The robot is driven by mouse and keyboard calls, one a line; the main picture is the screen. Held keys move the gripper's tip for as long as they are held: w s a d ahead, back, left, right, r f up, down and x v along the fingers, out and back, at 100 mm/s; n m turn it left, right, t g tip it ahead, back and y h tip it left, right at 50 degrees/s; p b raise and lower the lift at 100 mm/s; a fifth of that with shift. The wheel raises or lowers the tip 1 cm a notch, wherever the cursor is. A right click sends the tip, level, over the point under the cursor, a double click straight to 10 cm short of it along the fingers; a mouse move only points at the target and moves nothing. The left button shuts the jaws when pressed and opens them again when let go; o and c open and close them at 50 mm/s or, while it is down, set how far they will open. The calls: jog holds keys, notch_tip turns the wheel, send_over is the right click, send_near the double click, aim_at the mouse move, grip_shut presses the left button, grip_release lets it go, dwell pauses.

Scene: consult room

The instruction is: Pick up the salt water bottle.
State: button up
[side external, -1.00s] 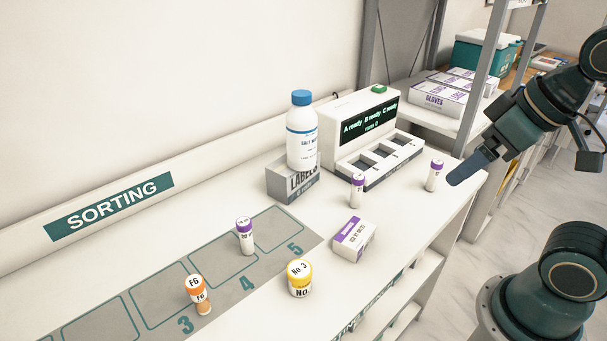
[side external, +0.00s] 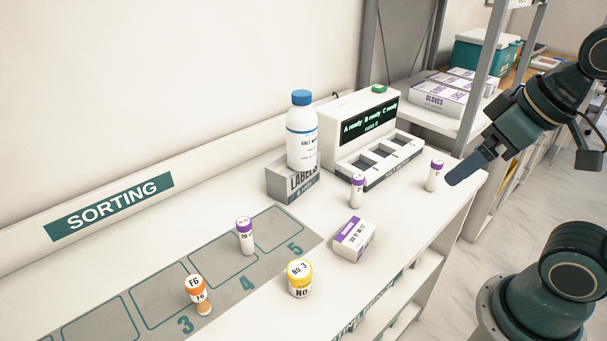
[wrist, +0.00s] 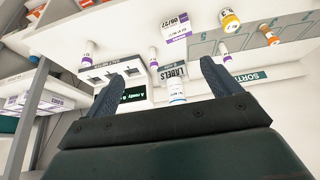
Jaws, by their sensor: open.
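The salt water bottle (side external: 302,133) is white with a blue cap and a blue-and-white label. It stands upright on the grey labels box (side external: 292,182) against the back of the bench. It also shows in the wrist view (wrist: 176,93), upside down and between my fingers in the picture, with its lower end in sight. My gripper (side external: 468,168) is at the right edge of the bench, well apart from the bottle. In the wrist view the two fingers (wrist: 163,78) are spread, with nothing held between them.
A display machine (side external: 362,135) stands right of the bottle. Purple-capped vials (side external: 357,190) and (side external: 434,176), a small carton (side external: 354,239), a yellow-capped jar (side external: 300,279) and an orange-capped vial (side external: 197,295) stand in front. The grey sorting mat (side external: 225,285) lies left. A shelf post (side external: 487,80) rises near my arm.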

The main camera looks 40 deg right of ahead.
jog(key=w+r+m+g, duration=0.3)
jog(key=w+r+m, duration=0.8)
jog(key=w, duration=0.8)
jog(key=m+g, duration=0.2)
jog(key=m, duration=0.6)
send_over(301, 108)
jog(key=d, duration=0.1)
jog(key=shift+w+d+f+m+g, duration=0.15)
jog(key=shift+w+f+m+g, duration=0.2)
jog(key=shift+w+f, duration=0.5)
jog(key=shift+f, duration=0.15)
jog(key=shift+f, duration=4.1)
jog(key=shift+f, duration=0.1)
jog(key=shift+s+f, duration=0.2)
jog(key=shift+f, duration=2.3)
